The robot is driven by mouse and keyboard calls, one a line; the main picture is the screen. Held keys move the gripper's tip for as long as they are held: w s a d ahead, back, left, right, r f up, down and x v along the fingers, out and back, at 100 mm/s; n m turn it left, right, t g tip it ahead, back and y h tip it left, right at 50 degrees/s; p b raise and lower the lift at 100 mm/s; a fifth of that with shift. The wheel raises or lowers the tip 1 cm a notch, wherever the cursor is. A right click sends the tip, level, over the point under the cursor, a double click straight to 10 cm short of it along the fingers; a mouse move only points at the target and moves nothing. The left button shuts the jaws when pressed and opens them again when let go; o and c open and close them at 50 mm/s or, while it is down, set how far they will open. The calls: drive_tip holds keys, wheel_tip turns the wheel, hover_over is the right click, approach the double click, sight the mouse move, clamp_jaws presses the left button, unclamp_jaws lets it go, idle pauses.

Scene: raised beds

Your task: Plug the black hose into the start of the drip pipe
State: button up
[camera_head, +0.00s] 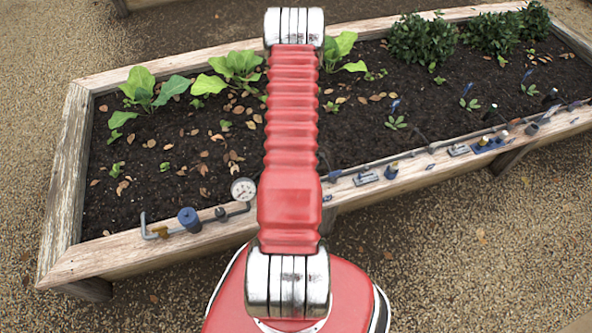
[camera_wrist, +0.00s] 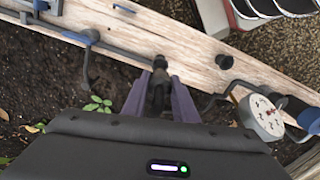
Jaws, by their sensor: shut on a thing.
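In the wrist view my gripper (camera_wrist: 157,92) is shut on the dark end of the black hose (camera_wrist: 160,82), over the bed's wooden edge. The drip pipe (camera_wrist: 122,50), a thin grey-blue line, runs in from the left and ends close to the hose's tip. I cannot tell whether the two are joined or only near each other. In the head view the drip pipe (camera_head: 385,160) runs along the front board to the right. My red arm hides the gripper and hose end there.
A round white gauge (camera_head: 243,189) with a curved pipe sits left of my arm; it also shows in the wrist view (camera_wrist: 262,117). A blue fitting (camera_head: 189,219) is further left. Valves line the wooden edge (camera_head: 110,255). Leafy plants (camera_head: 152,90) stand in the soil. Gravel lies in front.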

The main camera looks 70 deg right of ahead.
drive_tip(key=shift+f, duration=1.15)
drive_tip(key=shift+f, duration=2.25)
idle(0.8)
drive_tip(key=o, duration=1.1)
drive_tip(key=shift+o, duration=0.5)
drive_tip(key=o, duration=0.4)
drive_tip(key=shift+r, duration=0.15)
drive_tip(key=shift+r, duration=3.4)
